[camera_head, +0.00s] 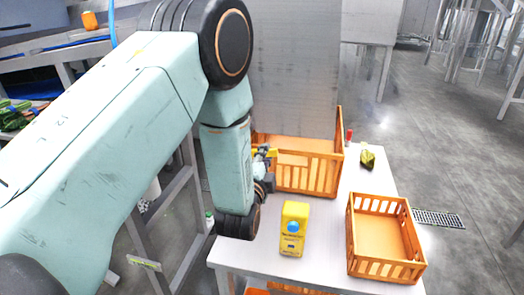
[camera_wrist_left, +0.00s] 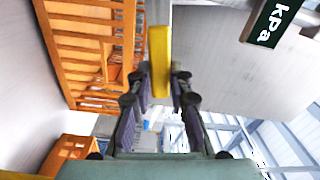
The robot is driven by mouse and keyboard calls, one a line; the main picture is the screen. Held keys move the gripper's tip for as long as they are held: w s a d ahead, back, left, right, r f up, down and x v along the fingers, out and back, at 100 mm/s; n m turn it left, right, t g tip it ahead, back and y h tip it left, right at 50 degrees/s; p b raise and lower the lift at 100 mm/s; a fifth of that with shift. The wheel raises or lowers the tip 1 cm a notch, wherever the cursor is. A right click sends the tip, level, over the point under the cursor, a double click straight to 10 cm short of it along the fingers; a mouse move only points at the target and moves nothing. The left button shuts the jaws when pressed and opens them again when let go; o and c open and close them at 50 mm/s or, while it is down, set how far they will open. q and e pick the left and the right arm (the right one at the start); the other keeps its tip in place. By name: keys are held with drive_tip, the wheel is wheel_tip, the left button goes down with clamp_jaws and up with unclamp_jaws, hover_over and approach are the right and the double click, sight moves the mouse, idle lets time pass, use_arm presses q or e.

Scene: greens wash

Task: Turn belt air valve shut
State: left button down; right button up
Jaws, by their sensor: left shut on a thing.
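The belt air valve shows as a yellow handle (camera_wrist_left: 158,46) in the left wrist view, between my fingertips. A small part of the yellow handle (camera_head: 271,153) also shows in the head view, in front of the large orange crate. My left gripper (camera_wrist_left: 160,78) is shut on this handle, with one finger on each side. In the head view, my left gripper (camera_head: 264,163) is mostly hidden behind my arm. The valve body is hidden. My right gripper is not in view.
A dark kPa sign (camera_wrist_left: 270,22) is near the handle. The large orange crate (camera_head: 308,178) stands behind. A dark green-yellow item (camera_head: 367,157) lies at the back right.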

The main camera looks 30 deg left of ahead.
use_arm(q)
drive_tip(key=shift+f+m, duration=0.75)
drive_tip(key=shift+m, duration=0.25)
drive_tip(key=c, duration=1.6)
unclamp_jaws()
drive_tip(key=shift+c, duration=0.2)
drive_tip(key=o, duration=0.4)
drive_tip(key=shift+w+a+f, duration=0.1)
drive_tip(key=shift+f, duration=0.05)
drive_tip(key=shift+o, duration=0.2)
drive_tip(key=shift+s, duration=0.2)
drive_tip(key=v, duration=1.1)
drive_tip(key=shift+s+d, duration=0.3)
drive_tip(key=shift+s, duration=0.05)
